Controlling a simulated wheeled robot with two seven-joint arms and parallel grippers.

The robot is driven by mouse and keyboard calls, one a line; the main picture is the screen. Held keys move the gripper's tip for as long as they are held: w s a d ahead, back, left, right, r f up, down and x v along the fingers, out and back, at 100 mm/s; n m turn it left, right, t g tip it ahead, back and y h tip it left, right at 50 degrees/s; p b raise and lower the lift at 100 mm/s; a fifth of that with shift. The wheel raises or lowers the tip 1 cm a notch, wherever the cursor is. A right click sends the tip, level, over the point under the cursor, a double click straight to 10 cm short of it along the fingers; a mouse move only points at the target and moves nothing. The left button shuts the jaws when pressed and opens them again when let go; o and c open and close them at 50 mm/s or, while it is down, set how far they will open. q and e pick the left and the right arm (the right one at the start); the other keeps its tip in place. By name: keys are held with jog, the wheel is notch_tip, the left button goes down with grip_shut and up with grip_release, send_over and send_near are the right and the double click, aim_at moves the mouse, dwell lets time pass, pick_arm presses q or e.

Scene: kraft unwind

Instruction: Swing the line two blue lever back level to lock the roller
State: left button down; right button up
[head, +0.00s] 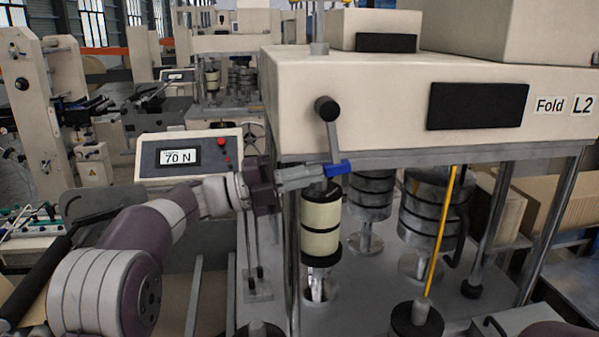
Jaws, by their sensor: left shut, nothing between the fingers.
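A grey crank arm (333,135) hangs from a black round hub (327,108) on the front of the cream machine labelled Fold L2. A blue piece (338,167), apparently the lever's grip, is at its lower end. The lever points down, nearly vertical. My left gripper (322,173) comes in from the left, with its shut grey fingers right beside the blue piece. I cannot tell whether they touch. A cream and black roller (320,225) stands upright just below. My right gripper is not in view.
A display box reading 70 N (180,157) is behind my left arm. Another similar machine is behind.

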aim_at(343, 172)
pick_arm(q)
jog(key=shift+h, duration=0.8)
jog(key=d+b, duration=0.1)
jog(key=b, duration=0.1)
jog(key=d+b, duration=0.2)
jog(key=w+d+b, duration=0.1)
jog(key=b, duration=0.1)
jog(key=shift+d+f, duration=0.15)
jog(key=shift+f, duration=0.25)
jog(key=shift+d+r, duration=0.15)
jog(key=shift+d, duration=0.05)
jog(key=shift+s+a, duration=0.1)
